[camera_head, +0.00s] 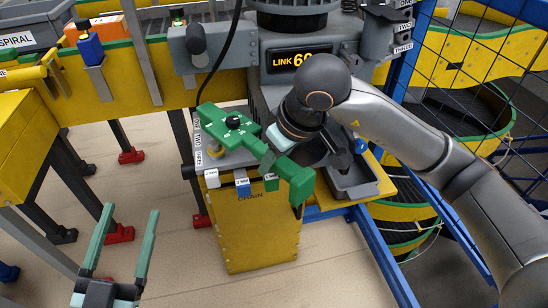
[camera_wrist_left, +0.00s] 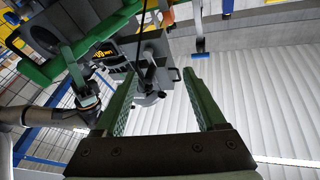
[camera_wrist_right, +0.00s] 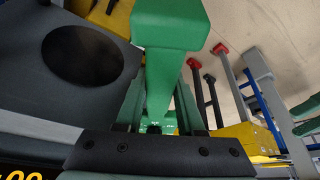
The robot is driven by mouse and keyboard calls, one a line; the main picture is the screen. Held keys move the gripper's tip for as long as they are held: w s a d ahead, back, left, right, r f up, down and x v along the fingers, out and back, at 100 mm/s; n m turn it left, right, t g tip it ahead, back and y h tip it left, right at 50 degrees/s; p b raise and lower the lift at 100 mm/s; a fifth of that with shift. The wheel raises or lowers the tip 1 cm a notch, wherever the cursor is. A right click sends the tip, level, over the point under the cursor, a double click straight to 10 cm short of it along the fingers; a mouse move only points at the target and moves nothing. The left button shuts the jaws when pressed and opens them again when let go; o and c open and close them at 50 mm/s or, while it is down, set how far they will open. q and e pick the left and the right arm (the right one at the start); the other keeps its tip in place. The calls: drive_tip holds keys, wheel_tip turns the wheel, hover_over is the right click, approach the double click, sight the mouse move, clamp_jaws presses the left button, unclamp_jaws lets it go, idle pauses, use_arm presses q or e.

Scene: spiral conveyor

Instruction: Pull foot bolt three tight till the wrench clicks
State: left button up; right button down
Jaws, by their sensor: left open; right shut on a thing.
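A green tool with a black knob (camera_head: 233,121), which looks like the wrench, lies slanted over the grey bench top of the yellow cabinet. Its block-like end juts past the front edge. My right gripper (camera_head: 271,150) is shut on its bar; in the right wrist view the green bar (camera_wrist_right: 168,60) runs between the fingers. My left gripper (camera_head: 128,213) is open and empty, low at the left, well away from the bench. A ONE-TWO-THREE label (camera_head: 198,140) runs along the bench's left edge. I cannot make out foot bolt three; the wrench and right arm cover part of the bench.
White, blue (camera_head: 242,188) and green tags hang on the front of the yellow cabinet (camera_head: 255,235). A grey tray (camera_head: 355,185) sits at its right. The LINK machine (camera_head: 290,58) stands behind. Red-footed conveyor legs (camera_head: 119,233) stand at left. A blue mesh fence (camera_head: 480,60) is at right.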

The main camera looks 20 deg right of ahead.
use_arm(q)
drive_tip(key=shift+r, duration=0.1)
use_arm(e)
drive_tip(key=shift+f+b, duration=0.4)
drive_tip(key=shift+f, duration=0.3)
drive_tip(key=shift+f+b, duration=0.35)
drive_tip(key=shift+f, duration=0.35)
use_arm(q)
drive_tip(key=s+d+r+m+t+h, duration=0.1)
drive_tip(key=s+r+m+h, duration=0.5)
drive_tip(key=r+h, duration=0.2)
wheel_tip(320, 180, up, 2)
drive_tip(key=shift+s+r+t+b, duration=0.15)
drive_tip(key=shift+s+t+b, duration=0.2)
drive_tip(key=shift+t, duration=0.05)
use_arm(e)
drive_tip(key=shift+f, duration=0.6)
use_arm(q)
drive_tip(key=shift+w+f+y, duration=0.15)
drive_tip(key=shift+f+y, duration=0.1)
drive_tip(key=shift+y, duration=0.05)
use_arm(e)
drive_tip(key=shift+f, duration=0.1)
